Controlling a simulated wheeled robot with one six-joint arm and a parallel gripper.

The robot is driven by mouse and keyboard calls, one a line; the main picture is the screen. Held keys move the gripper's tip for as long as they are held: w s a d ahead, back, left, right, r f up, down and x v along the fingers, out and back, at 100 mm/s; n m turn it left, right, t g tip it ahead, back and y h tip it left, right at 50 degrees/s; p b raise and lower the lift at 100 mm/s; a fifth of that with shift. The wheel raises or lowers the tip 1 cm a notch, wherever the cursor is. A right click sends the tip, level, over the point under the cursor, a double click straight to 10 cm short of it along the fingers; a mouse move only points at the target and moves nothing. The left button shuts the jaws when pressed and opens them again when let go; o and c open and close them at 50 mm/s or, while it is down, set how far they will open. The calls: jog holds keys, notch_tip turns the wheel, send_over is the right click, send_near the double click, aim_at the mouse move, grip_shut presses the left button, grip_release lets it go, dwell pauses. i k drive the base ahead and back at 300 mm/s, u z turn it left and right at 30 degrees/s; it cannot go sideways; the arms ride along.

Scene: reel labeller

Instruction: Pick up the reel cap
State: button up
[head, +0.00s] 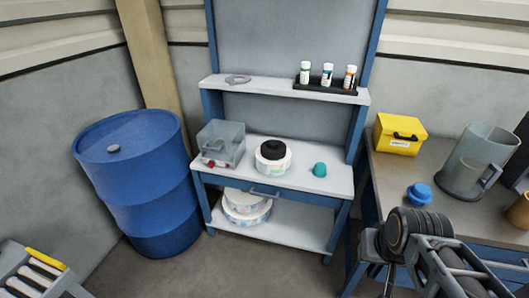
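The reel cap appears to be the round black piece (273,149) on top of a white label reel (273,164). The reel lies flat on the grey worktop of the blue-framed bench in the middle. A clear grey box-shaped machine (221,142) with a red button stands left of the reel. A small teal domed piece (319,169) sits apart on the worktop to the right. Parts of my arm show at the lower right, well away from the reel; I cannot make out my gripper's fingers.
More reels (246,206) lie on the bench's lower shelf (290,231). The upper shelf (270,89) holds a grey ring and a black rack (325,87) of bottles. A blue drum (135,180) stands left. A right-hand table holds a yellow box (399,135), jug and blue knob (418,194).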

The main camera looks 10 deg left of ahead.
aim_at(272, 150)
jog(key=u, duration=0.35)
jog(key=k, duration=0.5)
jog(key=u, duration=1.4)
jog(key=i, duration=2.1)
jog(key=z, duration=1.25)
jog(key=i, duration=0.8)
jog(key=z, duration=0.8)
